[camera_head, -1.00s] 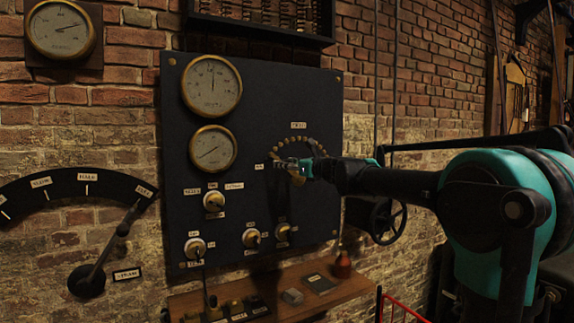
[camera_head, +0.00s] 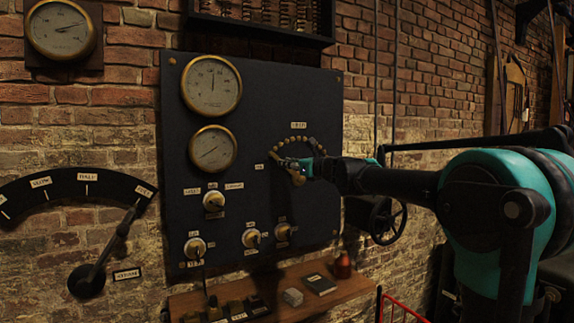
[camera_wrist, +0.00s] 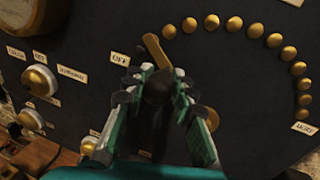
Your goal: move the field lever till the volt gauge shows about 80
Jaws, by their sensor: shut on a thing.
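The field lever (camera_wrist: 155,48) is a brass arm with a dark knob. In the wrist view my gripper (camera_wrist: 157,88) is closed around the knob, and the brass end points up towards the first studs of the arc, near the OFF label. In the head view my gripper (camera_head: 302,168) is at the stud ring and hides part of the lever (camera_head: 297,177). Two brass-rimmed gauges are on the dark panel. The upper gauge (camera_head: 211,86) has its needle near upright; the lower gauge (camera_head: 212,148) has a slanted needle. Their lettering is too small to tell which shows volts.
A shelf (camera_head: 270,292) with small items is below. A long lever (camera_head: 117,240) with a curved scale is at left, and a handwheel (camera_head: 388,221) is right of the panel, under my arm.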

